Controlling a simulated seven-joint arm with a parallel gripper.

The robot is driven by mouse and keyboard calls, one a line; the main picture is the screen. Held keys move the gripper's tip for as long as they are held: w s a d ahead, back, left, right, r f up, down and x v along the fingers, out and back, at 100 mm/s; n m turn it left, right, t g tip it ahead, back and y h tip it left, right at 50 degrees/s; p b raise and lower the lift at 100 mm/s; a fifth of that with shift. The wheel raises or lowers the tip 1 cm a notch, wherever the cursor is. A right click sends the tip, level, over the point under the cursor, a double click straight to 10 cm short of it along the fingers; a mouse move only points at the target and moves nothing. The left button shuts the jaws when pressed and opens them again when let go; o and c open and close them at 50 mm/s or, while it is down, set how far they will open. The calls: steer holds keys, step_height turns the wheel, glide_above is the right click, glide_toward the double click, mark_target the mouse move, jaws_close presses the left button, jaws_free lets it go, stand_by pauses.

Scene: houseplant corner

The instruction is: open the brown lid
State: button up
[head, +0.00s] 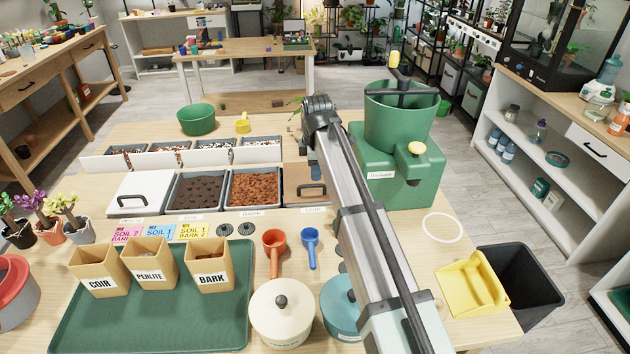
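The brown lid (293,176) lies flat and closed over the rightmost bin of the front row, behind a label that reads COIR. Its dark arched handle (312,188) stands near the lid's front edge. My arm crosses the picture from the lower right up to a bend just behind the lid and hides the lid's right side. My gripper does not show; it is out of sight behind or beneath my arm, so its state and its distance from the lid are hidden.
A white lid (146,188) covers the leftmost bin; open bins of dark soil (196,192) and bark (255,188) lie between. A green machine (400,150) stands right of my arm. Scoops (274,250), lidded pots (281,315) and a green tray (150,335) occupy the front.

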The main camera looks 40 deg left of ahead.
mark_target(315, 187)
steer(key=shift+w+a+f, duration=0.15)
steer(key=shift+f, duration=0.85)
steer(key=shift+w+a+f, duration=0.15)
steer(key=shift+f, duration=0.9)
steer(key=shift+w+a+f, duration=0.15)
steer(key=shift+f, duration=0.85)
jaws_close()
